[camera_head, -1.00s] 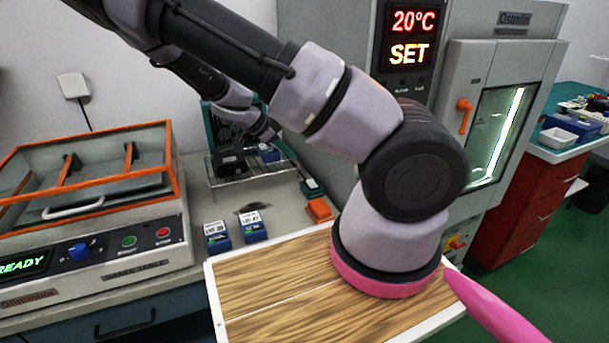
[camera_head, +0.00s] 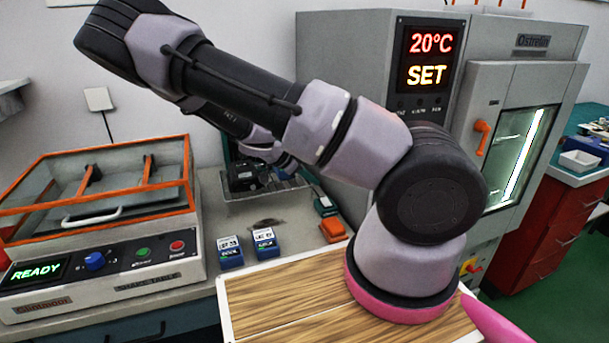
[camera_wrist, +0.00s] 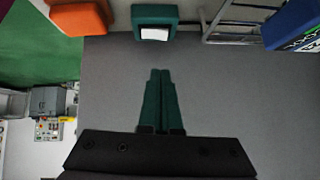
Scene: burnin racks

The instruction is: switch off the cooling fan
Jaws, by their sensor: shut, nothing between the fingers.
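No cooling fan can be clearly made out. A dark boxy device (camera_head: 245,176) stands on a wire rack behind my arm in the head view, and I cannot tell whether it is the fan. My gripper (camera_wrist: 161,72) shows in the wrist view with its two green fingers together and nothing between them. It is over the bare grey bench top, with its tips pointing towards a green block (camera_wrist: 154,14) with a white label, and apart from it. In the head view the gripper is hidden or too small to make out near the rack.
An orange block (camera_wrist: 80,16) lies beside the green block. The wire rack (camera_wrist: 232,22) and a blue box (camera_wrist: 298,28) are at right in the wrist view. A shake table (camera_head: 150,270) stands left; a chamber reading 20°C SET (camera_head: 350,60) stands behind. Two small blue boxes (camera_head: 230,256) sit on the bench.

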